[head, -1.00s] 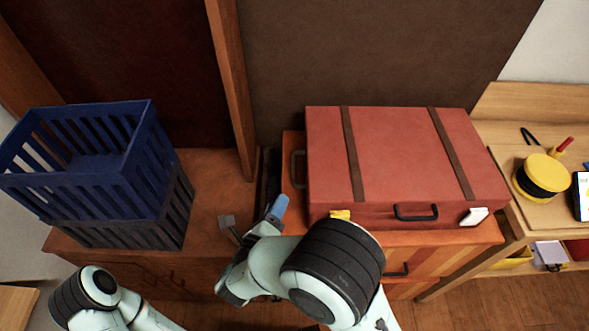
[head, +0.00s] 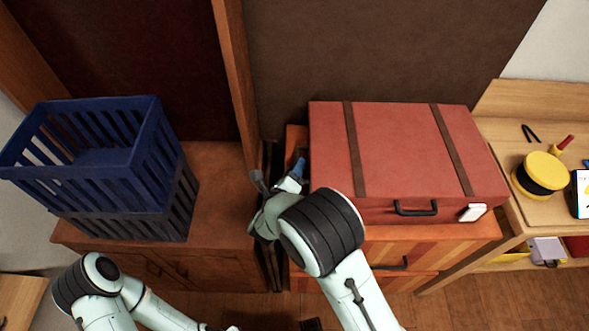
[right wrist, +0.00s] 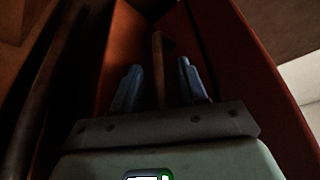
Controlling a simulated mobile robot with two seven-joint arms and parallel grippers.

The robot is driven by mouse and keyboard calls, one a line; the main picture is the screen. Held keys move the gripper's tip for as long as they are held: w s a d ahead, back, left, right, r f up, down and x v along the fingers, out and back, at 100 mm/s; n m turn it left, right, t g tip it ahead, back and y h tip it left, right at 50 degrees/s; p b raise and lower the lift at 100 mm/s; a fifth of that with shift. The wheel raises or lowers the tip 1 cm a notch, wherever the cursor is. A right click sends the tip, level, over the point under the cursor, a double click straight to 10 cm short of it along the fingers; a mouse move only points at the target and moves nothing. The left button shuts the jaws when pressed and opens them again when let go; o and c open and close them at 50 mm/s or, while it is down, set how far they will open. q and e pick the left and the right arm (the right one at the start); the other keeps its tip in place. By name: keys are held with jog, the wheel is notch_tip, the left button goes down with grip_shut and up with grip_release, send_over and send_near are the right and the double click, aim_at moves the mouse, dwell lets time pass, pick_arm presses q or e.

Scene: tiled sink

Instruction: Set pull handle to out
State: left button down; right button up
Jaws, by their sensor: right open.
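The red suitcase (head: 400,150) lies flat on a striped wooden cabinet. Its pull handle on the left side is largely hidden by my right gripper in the head view. My right gripper (head: 290,172) is at the left side of the suitcase, its blue fingertip close to that side. In the right wrist view my right gripper (right wrist: 160,85) is open, its two blue fingers apart. A thin brownish bar, apparently the pull handle (right wrist: 159,65), stands between the fingers. I cannot tell whether they touch it. My left arm enters at the lower left; its gripper is not clearly visible.
A blue crate (head: 95,160) sits on a dark crate on the brown cabinet (head: 220,190) at left. A wooden post (head: 235,80) rises behind the narrow gap between the cabinets. A desk (head: 505,150) with a yellow-and-black spool (head: 541,174) is at right.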

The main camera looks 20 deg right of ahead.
grip_shut()
jog(key=w+a+b, duration=0.2)
jog(key=a+b, duration=0.2)
jog(key=a, duration=0.3)
jog(key=shift+a, duration=0.15)
grip_release()
jog(key=v, duration=1.3)
jog(key=shift+b, duration=0.45)
